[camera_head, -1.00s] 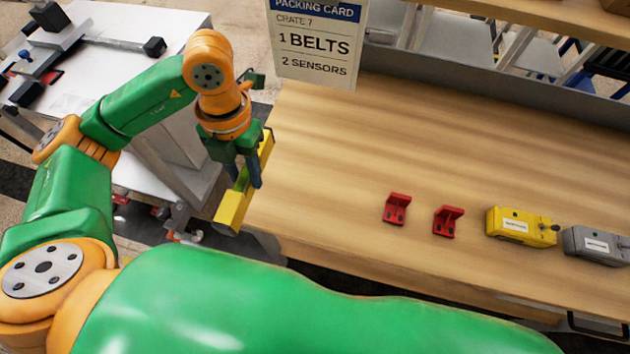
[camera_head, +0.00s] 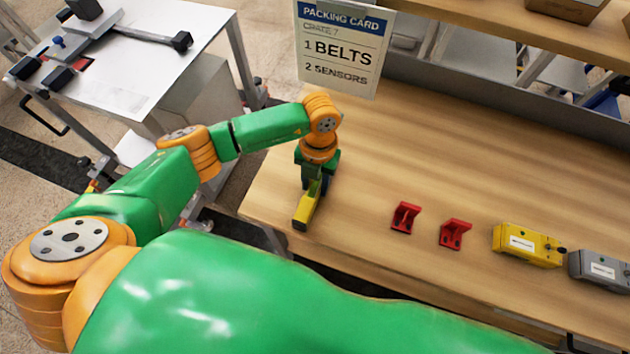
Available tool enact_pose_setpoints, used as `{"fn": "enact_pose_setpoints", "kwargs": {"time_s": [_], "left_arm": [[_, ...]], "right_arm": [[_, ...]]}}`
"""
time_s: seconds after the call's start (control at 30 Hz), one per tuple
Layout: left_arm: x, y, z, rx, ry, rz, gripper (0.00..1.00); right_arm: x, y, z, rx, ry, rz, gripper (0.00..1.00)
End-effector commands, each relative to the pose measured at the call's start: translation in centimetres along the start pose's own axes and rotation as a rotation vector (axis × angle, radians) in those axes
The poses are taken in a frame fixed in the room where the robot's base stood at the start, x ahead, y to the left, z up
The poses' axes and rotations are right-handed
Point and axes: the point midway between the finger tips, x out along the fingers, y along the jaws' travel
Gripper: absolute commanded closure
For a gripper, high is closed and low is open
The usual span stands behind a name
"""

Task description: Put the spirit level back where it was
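The spirit level (camera_head: 305,210) is a yellow bar at the left part of the wooden bench, left of two red brackets. My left gripper (camera_head: 311,185) is above it, with its fingers around the bar. The gripper looks shut on the level, and the arm hides the level's far part. I cannot tell whether the level touches the bench top. My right gripper is not in view.
Two red brackets (camera_head: 404,217) (camera_head: 455,234), a yellow box (camera_head: 527,245) and a grey box (camera_head: 599,269) stand along the bench (camera_head: 370,160) to the right. A packing card (camera_head: 343,46) hangs at the back. A white table (camera_head: 130,60) stands at the left.

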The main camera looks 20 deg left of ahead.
Motion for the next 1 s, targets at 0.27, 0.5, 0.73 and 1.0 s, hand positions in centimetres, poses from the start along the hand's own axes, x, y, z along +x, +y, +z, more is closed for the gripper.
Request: {"fn": "enact_pose_setpoints", "kwargs": {"time_s": [0.27,0.5,0.73,1.0], "left_arm": [[0.0,0.0,0.0,-0.001,0.000,0.000,0.32],[-1.3,0.0,0.0,-0.001,-0.001,-0.002,0.32],[-7.0,0.0,0.1,0.000,-0.006,-0.001,0.32],[-11.9,0.0,0.0,0.000,-0.001,-0.001,0.32]], "right_arm": [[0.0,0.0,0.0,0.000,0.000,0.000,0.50],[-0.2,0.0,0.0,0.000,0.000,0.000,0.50],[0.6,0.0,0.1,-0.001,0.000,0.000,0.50],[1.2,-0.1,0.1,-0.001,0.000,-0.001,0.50]]}}
